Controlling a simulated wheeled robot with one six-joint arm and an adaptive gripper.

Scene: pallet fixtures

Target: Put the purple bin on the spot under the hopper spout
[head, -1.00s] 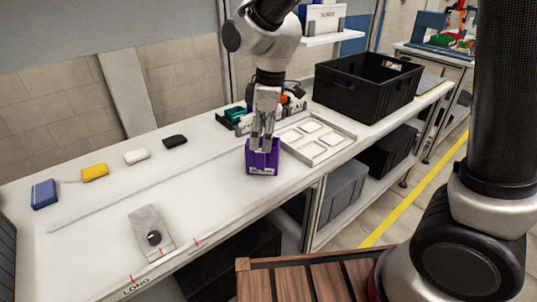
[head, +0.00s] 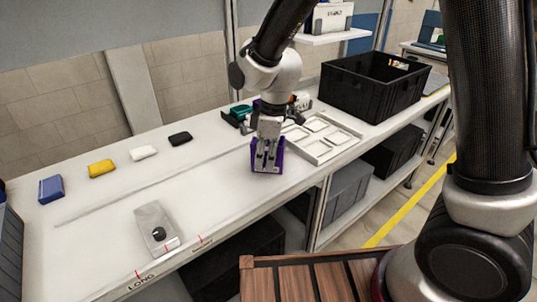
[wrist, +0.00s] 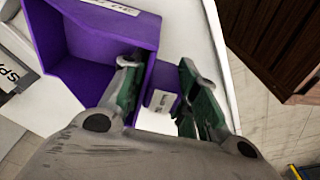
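The purple bin (head: 256,150) stands on the white bench near its front edge. In the wrist view the bin (wrist: 85,45) fills the upper left. My gripper (head: 266,158) points down at the bin and hides part of it in the head view. In the wrist view my gripper (wrist: 158,85) is open, its green-padded fingers apart. The left finger is at the bin's interior, and the right finger is outside, with a labelled purple wall between them. I cannot tell whether either finger touches it. I cannot identify the hopper spout or its spot.
A white compartment tray (head: 322,138) lies right of the bin, with a black crate (head: 370,92) behind it. Blue (head: 50,189), yellow (head: 101,168), white and black items line the back. The bench's middle left is clear.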

